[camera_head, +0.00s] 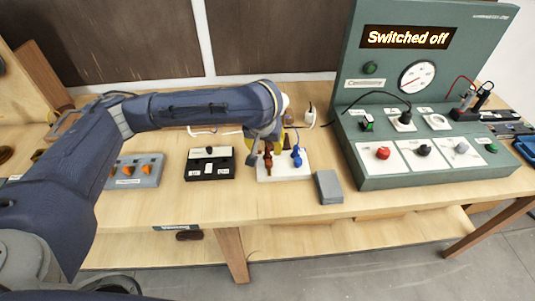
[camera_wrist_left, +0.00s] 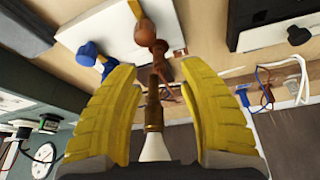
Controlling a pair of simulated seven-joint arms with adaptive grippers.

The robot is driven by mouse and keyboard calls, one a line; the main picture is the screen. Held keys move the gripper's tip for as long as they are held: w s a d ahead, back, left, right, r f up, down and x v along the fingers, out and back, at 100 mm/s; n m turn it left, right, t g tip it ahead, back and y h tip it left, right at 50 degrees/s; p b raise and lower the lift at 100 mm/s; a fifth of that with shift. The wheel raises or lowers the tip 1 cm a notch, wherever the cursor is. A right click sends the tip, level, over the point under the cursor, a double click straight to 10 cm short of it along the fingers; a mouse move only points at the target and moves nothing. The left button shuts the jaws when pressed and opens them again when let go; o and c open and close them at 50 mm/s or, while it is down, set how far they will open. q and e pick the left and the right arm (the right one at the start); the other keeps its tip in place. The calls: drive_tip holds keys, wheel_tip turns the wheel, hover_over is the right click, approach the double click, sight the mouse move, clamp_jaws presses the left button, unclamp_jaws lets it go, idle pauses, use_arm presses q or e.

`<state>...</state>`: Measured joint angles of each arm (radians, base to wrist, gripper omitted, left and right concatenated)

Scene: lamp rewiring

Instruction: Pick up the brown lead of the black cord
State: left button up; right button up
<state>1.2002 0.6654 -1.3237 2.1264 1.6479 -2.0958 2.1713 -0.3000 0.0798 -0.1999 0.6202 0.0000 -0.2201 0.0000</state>
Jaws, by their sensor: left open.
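A brown upright lead or terminal (camera_head: 268,161) stands at the left of a small white block (camera_head: 304,172) on the bench. A blue one (camera_head: 296,157) stands to its right and also shows in the left wrist view (camera_wrist_left: 88,52). My left gripper (camera_wrist_left: 158,75) is open, its yellow fingers on either side of the brown part (camera_wrist_left: 155,95) with visible gaps. This part has a rounded brown head, a copper-coloured collar and a pale end towards the wrist. In the head view my left arm partly hides it. I cannot make out its black cord. The right gripper is not in view.
A grey block (camera_head: 328,187) lies right of the white block. A black terminal box (camera_head: 210,170) and a grey box with orange levers (camera_head: 148,172) are to the left. The green test console (camera_head: 440,175) reads "Switched off". Thin blue and brown wires (camera_wrist_left: 265,90) show in the wrist view.

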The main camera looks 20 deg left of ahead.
sight(267, 149)
use_arm(q)
drive_tip(key=shift+x, duration=2.6)
clamp_jaws()
